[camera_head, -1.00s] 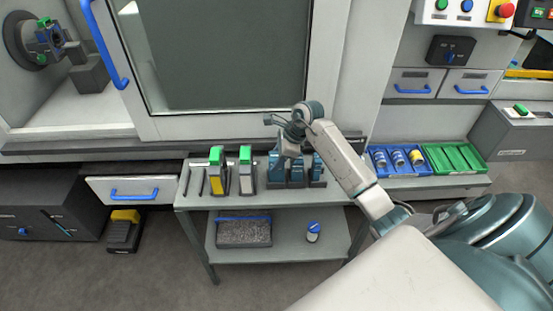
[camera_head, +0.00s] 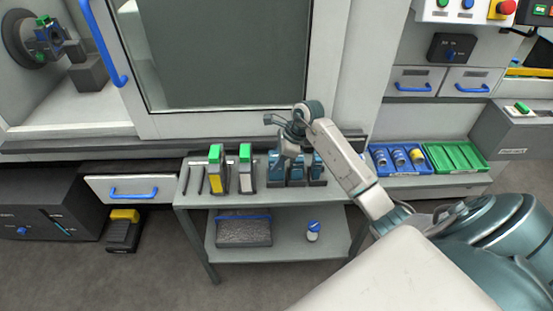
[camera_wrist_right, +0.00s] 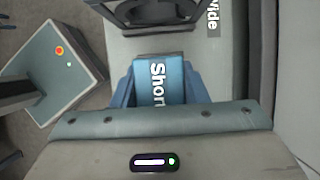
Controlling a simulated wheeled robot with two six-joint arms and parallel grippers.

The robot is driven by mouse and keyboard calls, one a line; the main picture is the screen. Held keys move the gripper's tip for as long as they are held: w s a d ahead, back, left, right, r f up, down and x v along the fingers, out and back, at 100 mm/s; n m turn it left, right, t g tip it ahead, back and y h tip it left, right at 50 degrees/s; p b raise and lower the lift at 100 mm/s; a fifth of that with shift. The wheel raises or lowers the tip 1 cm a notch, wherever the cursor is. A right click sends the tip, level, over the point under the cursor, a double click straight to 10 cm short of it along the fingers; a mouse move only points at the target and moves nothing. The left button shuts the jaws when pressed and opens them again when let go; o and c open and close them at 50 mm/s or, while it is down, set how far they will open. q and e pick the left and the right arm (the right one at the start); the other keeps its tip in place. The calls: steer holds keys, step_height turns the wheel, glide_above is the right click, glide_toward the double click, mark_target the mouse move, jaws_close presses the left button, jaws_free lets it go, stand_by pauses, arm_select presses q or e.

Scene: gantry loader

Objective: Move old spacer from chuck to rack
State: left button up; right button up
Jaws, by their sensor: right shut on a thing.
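My right gripper (camera_head: 287,158) is over the rack (camera_head: 318,183) of blue pieces on the cart top. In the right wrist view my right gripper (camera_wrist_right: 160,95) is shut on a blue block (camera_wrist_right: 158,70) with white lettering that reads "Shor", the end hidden. In the head view I cannot separate this block from the blue pieces around it. The chuck (camera_head: 17,40) is at the upper left inside the machine, with a green-tipped blue and dark part at its face. My left gripper is not in view.
Two green-topped holders (camera_head: 216,168) stand left of the rack on the cart (camera_head: 200,203). Blue (camera_head: 378,160) and green trays (camera_head: 455,158) lie to the right. The machine door (camera_head: 230,124) with a blue handle is behind. A white "Wide" label shows in the wrist view.

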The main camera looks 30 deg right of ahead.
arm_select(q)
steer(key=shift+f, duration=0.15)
arm_select(e)
steer(key=shift+f, duration=0.1)
steer(key=o, duration=1.1)
steer(key=shift+c, duration=0.2)
steer(key=b+v, duration=0.3)
steer(key=v, duration=0.7)
steer(key=shift+s+d+r, duration=0.1)
steer(key=shift+d+r, duration=0.05)
steer(key=shift+r, duration=0.1)
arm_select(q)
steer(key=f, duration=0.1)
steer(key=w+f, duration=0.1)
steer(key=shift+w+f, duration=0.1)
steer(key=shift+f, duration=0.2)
arm_select(e)
steer(key=shift+r, duration=0.1)
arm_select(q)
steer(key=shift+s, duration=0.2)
arm_select(e)
steer(key=shift+r, duration=0.1)
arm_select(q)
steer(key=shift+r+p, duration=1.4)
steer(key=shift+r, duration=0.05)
arm_select(e)
step_height(320, 180, up, 7)
